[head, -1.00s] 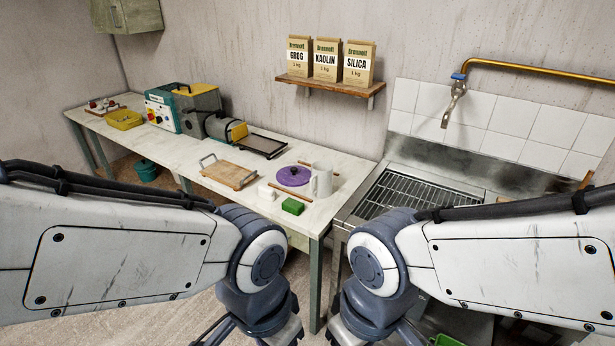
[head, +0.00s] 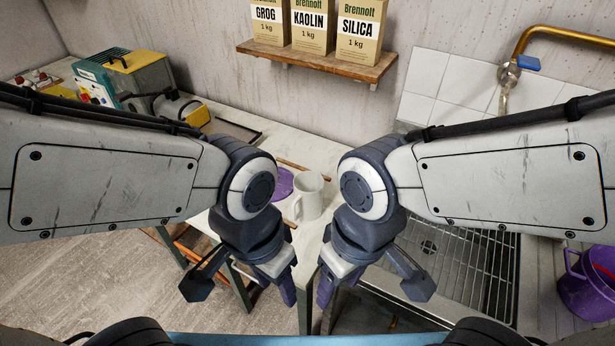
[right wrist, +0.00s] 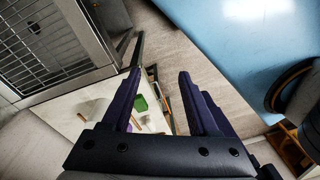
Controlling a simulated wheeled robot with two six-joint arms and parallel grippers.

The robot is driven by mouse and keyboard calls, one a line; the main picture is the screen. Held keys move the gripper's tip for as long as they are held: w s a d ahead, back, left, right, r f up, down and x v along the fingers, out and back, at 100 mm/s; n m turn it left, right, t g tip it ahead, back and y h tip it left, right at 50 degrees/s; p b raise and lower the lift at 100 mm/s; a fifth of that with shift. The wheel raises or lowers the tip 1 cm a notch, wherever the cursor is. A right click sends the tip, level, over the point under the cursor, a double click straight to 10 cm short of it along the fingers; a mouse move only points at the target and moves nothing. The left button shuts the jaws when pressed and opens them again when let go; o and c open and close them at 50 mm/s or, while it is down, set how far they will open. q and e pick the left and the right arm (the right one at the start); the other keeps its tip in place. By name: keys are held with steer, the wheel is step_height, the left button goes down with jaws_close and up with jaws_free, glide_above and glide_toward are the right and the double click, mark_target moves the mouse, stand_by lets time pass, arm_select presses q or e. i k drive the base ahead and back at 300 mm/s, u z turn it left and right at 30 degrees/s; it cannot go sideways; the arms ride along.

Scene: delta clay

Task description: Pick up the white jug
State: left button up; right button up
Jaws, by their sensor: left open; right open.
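The white jug (head: 309,200) stands upright on the pale worktop near its right end, seen between my two arms in the head view. A purple disc (head: 281,184) lies just left of it, partly hidden by my left arm. My left gripper (head: 284,288) is open and empty, pointing down in front of the worktop's edge. My right gripper (head: 326,288) is open and empty, lower right of the jug in the picture; in the right wrist view its spread fingers (right wrist: 160,102) have nothing gripped between them. Neither gripper touches the jug.
A metal sink with a wire rack (head: 455,262) adjoins the worktop on the right. A purple bucket (head: 590,290) is at far right. A shelf (head: 318,62) with paper bags hangs above. A green block (right wrist: 140,103) lies on the worktop. Machines stand at the left.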

mark_target(309, 186)
steer(key=u, duration=0.05)
steer(key=i, duration=0.1)
steer(key=k, duration=1.3)
steer(key=u, duration=0.6)
steer(key=i, duration=0.7)
steer(key=u, duration=0.45)
steer(key=i, duration=0.75)
steer(key=z, duration=0.75)
steer(key=i, duration=0.7)
steer(key=z, duration=0.6)
